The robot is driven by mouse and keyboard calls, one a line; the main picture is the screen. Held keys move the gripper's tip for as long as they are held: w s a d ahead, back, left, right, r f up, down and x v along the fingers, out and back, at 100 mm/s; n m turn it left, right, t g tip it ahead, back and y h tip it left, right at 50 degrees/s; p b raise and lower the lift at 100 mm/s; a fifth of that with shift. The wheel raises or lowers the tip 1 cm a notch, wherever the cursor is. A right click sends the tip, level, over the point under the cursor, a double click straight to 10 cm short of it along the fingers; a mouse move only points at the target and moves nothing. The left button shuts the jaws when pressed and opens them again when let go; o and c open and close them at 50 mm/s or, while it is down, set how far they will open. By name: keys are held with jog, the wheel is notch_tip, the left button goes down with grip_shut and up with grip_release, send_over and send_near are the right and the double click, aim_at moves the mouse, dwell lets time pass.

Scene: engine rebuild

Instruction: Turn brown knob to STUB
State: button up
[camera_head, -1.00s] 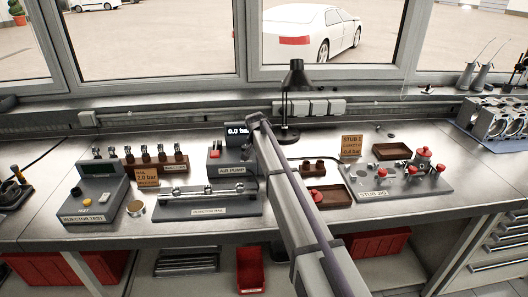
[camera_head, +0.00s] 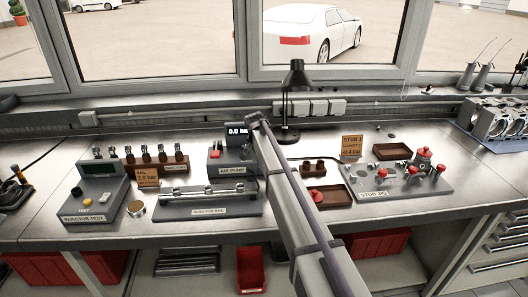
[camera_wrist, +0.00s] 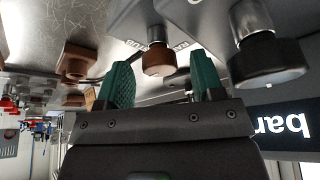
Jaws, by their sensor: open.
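The brown knob (camera_wrist: 158,60) shows in the wrist view on a short metal shaft, which comes out of a grey housing. My gripper (camera_wrist: 160,70) is open, with one teal finger to each side of the knob in the picture. I cannot tell whether either finger touches it. The lettering beside the knob is upside down and partly hidden, so I cannot read its setting. In the head view my arm hides the knob and the gripper. The air pump (camera_head: 226,170) with its pressure display (camera_head: 236,131) stands just left of the arm.
A larger black knob (camera_wrist: 268,65) sits close to the right of my gripper in the wrist view. A brown block (camera_wrist: 76,62) is at left. In the head view, the stub jig (camera_head: 400,182), injector rail (camera_head: 209,200) and lamp (camera_head: 296,75) stand around my arm.

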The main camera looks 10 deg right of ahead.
jog(key=p+v, duration=1)
jog(key=v, duration=0.1)
jog(key=s+d+f+n+g+y+b, duration=0.1)
jog(key=s+f+n, duration=0.1)
jog(key=s, duration=1.2)
jog(key=s+d+f+n+g+y+b, duration=0.1)
jog(key=s+n, duration=0.2)
jog(key=s, duration=1.1)
jog(key=s+d+f+n+g+b, duration=0.1)
jog(key=s+d+f+n+b, duration=0.1)
jog(key=s, duration=1.3)
jog(key=shift+f+n+y, duration=0.3)
jog(key=shift+y, duration=0.1)
